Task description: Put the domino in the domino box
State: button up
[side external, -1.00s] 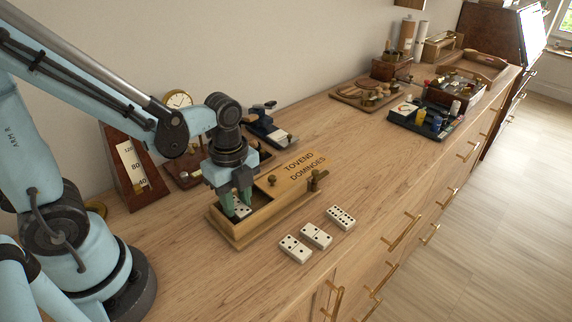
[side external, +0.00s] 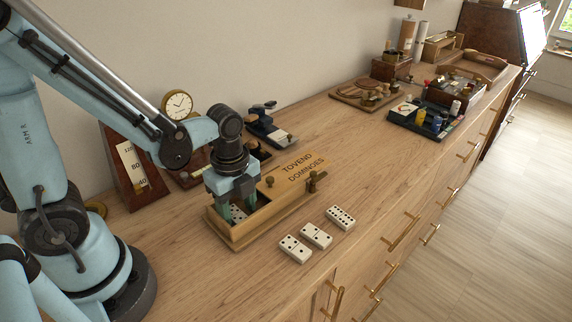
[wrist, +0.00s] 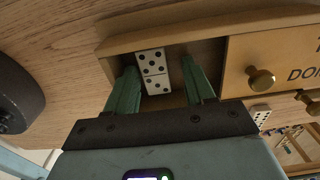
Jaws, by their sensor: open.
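The domino box (side external: 236,236) is a long wooden box on the worktop, with a lid marked "TOVEND DOMINOES" (side external: 297,175) slid partly off, leaving its near-left end open. A white domino with black pips (wrist: 154,72) is inside the open compartment; in the side view only a small part of it (side external: 238,212) shows. My gripper (side external: 238,208) points down into that compartment. In the wrist view its two green fingers (wrist: 160,78) are apart on either side of the domino, with visible gaps.
Three more dominoes (side external: 316,236) lie in a row on the worktop in front of the box. A brass knob (wrist: 261,80) stands on the lid. A clock (side external: 178,105) and a wedge-shaped scale (side external: 128,165) stand behind.

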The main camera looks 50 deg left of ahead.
aim_at(239, 208)
jog(key=shift+r, duration=0.1)
notch_tip(239, 208, up, 12)
jog(key=w+a+n+t, duration=0.1)
jog(key=n+t, duration=0.6)
jog(key=n, duration=1.1)
jog(key=shift+w+a, duration=0.25)
jog(key=shift+w, duration=0.25)
